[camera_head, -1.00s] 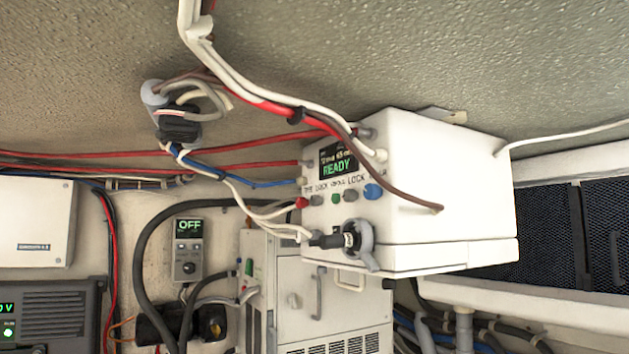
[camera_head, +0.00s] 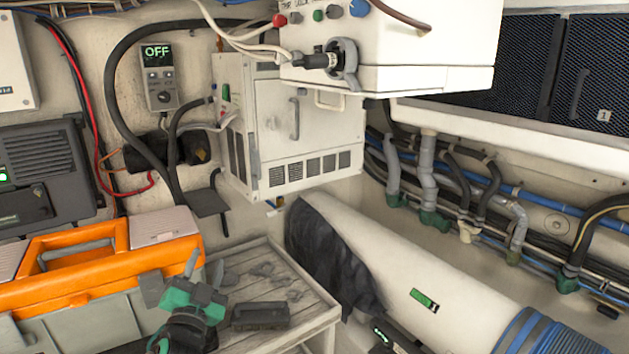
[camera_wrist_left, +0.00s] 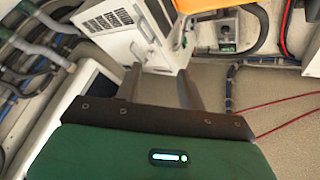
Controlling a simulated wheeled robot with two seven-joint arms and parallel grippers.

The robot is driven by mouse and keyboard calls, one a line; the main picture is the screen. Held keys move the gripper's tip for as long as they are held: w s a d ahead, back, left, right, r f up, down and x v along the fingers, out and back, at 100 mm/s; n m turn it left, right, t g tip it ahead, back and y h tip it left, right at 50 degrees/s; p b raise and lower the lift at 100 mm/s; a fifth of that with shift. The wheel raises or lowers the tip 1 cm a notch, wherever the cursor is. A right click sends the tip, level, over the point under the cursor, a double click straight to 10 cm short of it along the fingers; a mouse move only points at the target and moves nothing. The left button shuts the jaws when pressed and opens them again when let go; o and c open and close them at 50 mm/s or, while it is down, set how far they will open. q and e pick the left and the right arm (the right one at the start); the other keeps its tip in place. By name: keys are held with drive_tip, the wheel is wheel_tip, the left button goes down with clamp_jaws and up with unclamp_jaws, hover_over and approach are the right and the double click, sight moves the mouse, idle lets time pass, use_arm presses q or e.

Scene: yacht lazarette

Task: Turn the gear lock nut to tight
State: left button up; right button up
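The grey ring-shaped nut (camera_head: 346,62) with a lug sits around a black plug on the lower front of the white box (camera_head: 430,45). I take it for the gear lock nut; its markings are too small to read. The box's display is above the head view's top edge. My left gripper (camera_head: 205,266), green and black, is low in the head view, in front of the orange toolbox and well below and left of the nut. Its grey fingers stand apart and empty, also in the left wrist view (camera_wrist_left: 160,85). The nut cannot be made out there. My right gripper does not show.
An orange toolbox (camera_head: 100,250) stands at left, beside a slatted bench (camera_head: 275,270) with a dark block on it. A white cabinet (camera_head: 290,130) hangs below the box. A large white cylinder (camera_head: 400,260) lies at right. Cables run along the walls.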

use_arm(q)
wheel_tip(320, 180, up, 13)
drive_tip(key=d+m+t+h, duration=0.3)
drive_tip(key=m+h, duration=0.3)
drive_tip(key=m+g+h+p, duration=0.1)
drive_tip(key=m+g+h, duration=1.05)
drive_tip(key=m, duration=2.15)
approach(329, 11)
drive_tip(key=w+d+r+y+p, duration=0.1)
drive_tip(key=p, duration=0.1)
drive_tip(key=w+d+r+g+y+p, duration=0.1)
drive_tip(key=d+p, duration=0.1)
drive_tip(key=w+d+r+g+y+p, duration=0.1)
drive_tip(key=d+p, duration=0.1)
drive_tip(key=shift+w+d+r+g+p, duration=0.1)
drive_tip(key=shift+w+r+g+p, duration=0.15)
drive_tip(key=shift+w+r+p, duration=0.15)
drive_tip(key=shift+w+d+f, duration=0.2)
drive_tip(key=shift+w+d, duration=0.2)
drive_tip(key=shift+d, duration=0.15)
